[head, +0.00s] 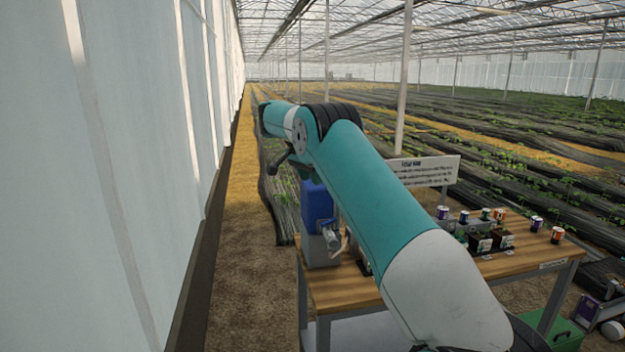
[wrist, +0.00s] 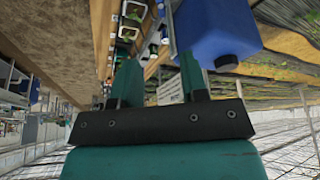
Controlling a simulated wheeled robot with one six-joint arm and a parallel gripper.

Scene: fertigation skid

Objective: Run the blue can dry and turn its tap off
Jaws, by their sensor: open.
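The blue can (head: 318,205) stands on a grey stand (head: 318,252) at the left end of the wooden bench, partly behind my arm. A grey tap-like fitting (head: 331,238) shows at its lower front; I cannot tell whether it is on or off. In the wrist view the blue can (wrist: 212,30) is close, beyond the right finger, with a dark round fitting (wrist: 226,62) on its edge. My gripper (wrist: 160,76) is open, its two teal fingers apart with nothing held between them. Any liquid flow or level is not visible.
The wooden bench (head: 343,292) carries several small labelled cans (head: 537,224) and dark plant pots (head: 480,243) to the right. A white sign (head: 420,171) stands behind it. A green box (head: 563,337) is at lower right. A pale wall (head: 110,180) runs along the left.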

